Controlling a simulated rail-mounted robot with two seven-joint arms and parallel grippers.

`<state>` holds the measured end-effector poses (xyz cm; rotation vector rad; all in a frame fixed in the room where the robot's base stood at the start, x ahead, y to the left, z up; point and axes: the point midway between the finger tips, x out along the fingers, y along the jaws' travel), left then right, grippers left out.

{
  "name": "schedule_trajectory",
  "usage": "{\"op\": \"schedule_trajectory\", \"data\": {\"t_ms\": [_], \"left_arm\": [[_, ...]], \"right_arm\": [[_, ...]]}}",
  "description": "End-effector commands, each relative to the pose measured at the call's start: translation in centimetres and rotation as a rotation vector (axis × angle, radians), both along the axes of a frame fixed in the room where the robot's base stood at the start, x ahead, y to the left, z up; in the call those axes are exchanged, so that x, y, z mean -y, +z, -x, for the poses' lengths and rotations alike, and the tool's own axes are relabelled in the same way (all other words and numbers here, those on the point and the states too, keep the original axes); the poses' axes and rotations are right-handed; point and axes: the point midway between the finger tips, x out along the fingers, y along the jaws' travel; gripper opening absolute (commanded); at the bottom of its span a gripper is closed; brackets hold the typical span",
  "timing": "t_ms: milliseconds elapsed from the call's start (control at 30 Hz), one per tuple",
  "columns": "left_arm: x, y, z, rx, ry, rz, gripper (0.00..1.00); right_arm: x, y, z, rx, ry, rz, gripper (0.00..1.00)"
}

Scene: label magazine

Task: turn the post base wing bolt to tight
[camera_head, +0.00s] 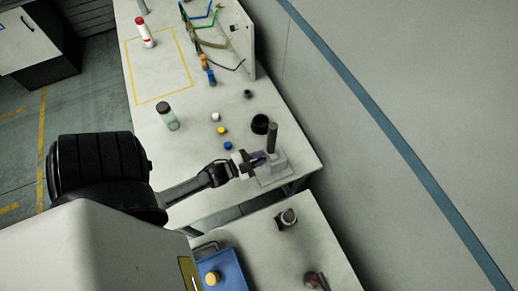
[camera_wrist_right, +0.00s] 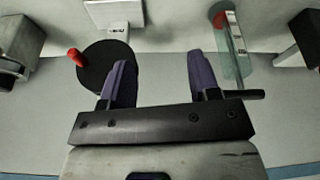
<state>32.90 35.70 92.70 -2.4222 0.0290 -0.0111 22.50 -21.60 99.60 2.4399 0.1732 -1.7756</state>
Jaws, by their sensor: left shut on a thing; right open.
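The post (camera_head: 272,138) stands upright on its grey block base (camera_head: 274,176) near the end of the white bench. My left gripper (camera_head: 258,160), with purple fingers, reaches in from the left and is shut at the base's near left side. The wing bolt is hidden by the fingers, so its angle cannot be told. My right gripper (camera_wrist_right: 160,85) shows in the right wrist view, with its purple fingers wide apart and nothing between them.
A black cup (camera_head: 260,124) stands close behind the post. White, yellow and blue caps and a clear jar (camera_head: 167,116) stand left of it. A blue tray (camera_head: 222,272) lies on the nearer table. A black disc with a red knob (camera_wrist_right: 105,66) is near my right gripper.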

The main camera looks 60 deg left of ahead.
Motion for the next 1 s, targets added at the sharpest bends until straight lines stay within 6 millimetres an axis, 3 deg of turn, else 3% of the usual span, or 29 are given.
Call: {"op": "schedule_trajectory", "data": {"t_ms": [467, 1000], "left_arm": [[0.5, -0.8, 0.0, 0.009, 0.001, -0.452, 0.00], [0.6, -1.8, 0.0, 0.022, 0.001, -0.964, 0.00]], "right_arm": [[0.2, -0.2, 0.0, 0.000, 0.005, 0.007, 0.56], [0.3, -2.0, 0.0, 0.000, 0.006, 0.008, 0.56]]}}
